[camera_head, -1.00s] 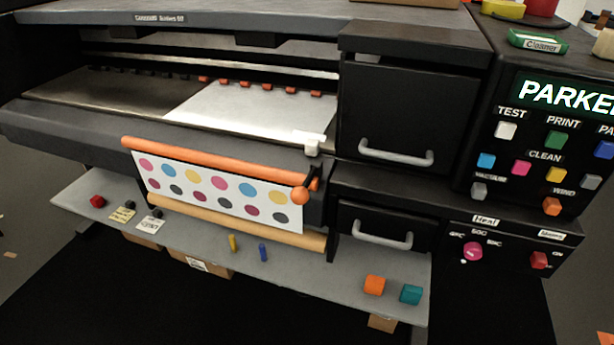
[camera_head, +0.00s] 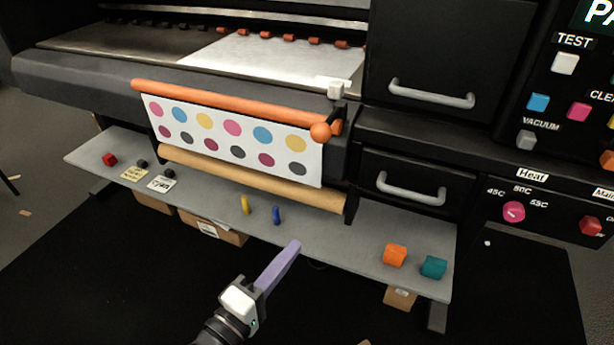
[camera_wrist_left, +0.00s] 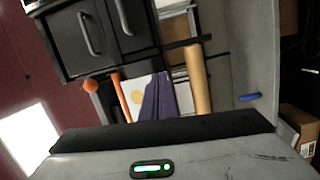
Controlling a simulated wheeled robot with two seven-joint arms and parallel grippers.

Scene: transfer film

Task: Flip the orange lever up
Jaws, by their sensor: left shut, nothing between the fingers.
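The orange lever (camera_head: 320,131) shows as an orange ball knob on a short dark arm at the right end of the orange roller (camera_head: 230,103). In the left wrist view the ball knob (camera_wrist_left: 90,86) is at left, beside the orange roller (camera_wrist_left: 122,98). My left gripper (camera_head: 292,246) has purple fingers. They are shut and empty, in front of the grey shelf, below and well apart from the lever. In the left wrist view the purple fingers (camera_wrist_left: 162,97) cover part of the dotted film (camera_wrist_left: 136,86). My right gripper is not in view.
The dotted film (camera_head: 222,140) hangs down to a tan roller (camera_head: 250,179). A grey shelf (camera_head: 335,240) below holds small yellow and blue pieces, and orange and teal blocks. Drawer handles (camera_head: 410,189) and a button panel stand right of the lever. Space before the film is clear.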

